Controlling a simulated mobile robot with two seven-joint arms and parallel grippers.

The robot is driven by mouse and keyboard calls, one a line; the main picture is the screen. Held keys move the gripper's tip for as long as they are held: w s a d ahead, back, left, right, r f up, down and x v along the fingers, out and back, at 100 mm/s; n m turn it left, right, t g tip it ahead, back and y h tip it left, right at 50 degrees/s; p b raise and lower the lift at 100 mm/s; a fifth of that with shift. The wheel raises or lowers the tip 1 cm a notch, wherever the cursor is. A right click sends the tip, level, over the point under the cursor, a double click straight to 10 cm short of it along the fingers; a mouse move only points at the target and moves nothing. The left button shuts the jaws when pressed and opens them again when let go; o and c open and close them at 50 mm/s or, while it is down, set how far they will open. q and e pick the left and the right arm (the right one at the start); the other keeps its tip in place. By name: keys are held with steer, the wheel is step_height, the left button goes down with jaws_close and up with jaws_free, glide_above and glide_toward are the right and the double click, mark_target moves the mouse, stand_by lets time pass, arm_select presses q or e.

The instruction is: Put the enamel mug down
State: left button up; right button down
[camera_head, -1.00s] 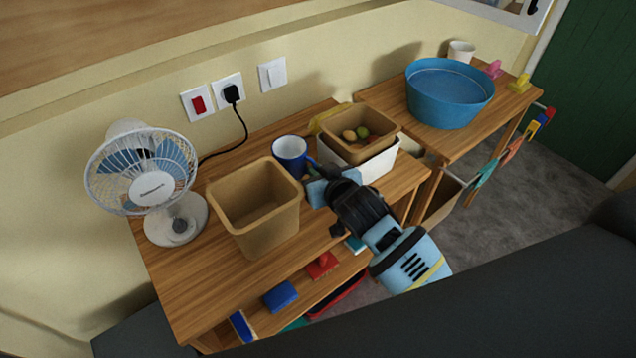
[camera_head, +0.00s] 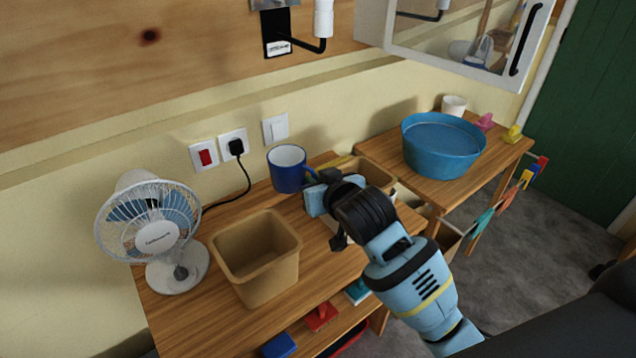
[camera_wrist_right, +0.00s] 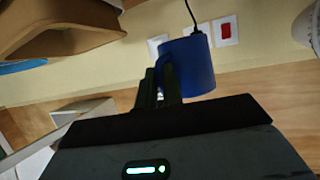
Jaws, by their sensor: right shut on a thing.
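The blue enamel mug (camera_head: 289,172) has a white inside and stands upright in my right gripper (camera_head: 318,180). The gripper is shut on it at the side where the handle would be, and the fingers hide that part. In the head view the mug appears above the back of the wooden table (camera_head: 190,312), near the wall. In the right wrist view the mug (camera_wrist_right: 196,66) shows beyond the fingers (camera_wrist_right: 166,82), clear of the tabletop. My left gripper is not in view.
A white fan (camera_head: 158,235) and an empty tan bin (camera_head: 262,262) stand left of the gripper. A tan container (camera_head: 372,172) lies partly hidden behind my right arm. A blue basin (camera_head: 440,147) is farther right. Wall sockets (camera_head: 218,149) are behind.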

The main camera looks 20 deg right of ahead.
steer(key=s+d+f+h, duration=0.1)
steer(key=s+f, duration=0.3)
steer(key=s, duration=0.5)
steer(key=s+d+f+m, duration=0.1)
steer(key=s+d+f, duration=0.3)
steer(key=s, duration=0.5)
steer(key=shift+d+f+m+h, duration=0.3)
steer(key=shift+f+h, duration=0.1)
steer(key=shift+f, duration=0.25)
steer(key=shift+d, duration=0.1)
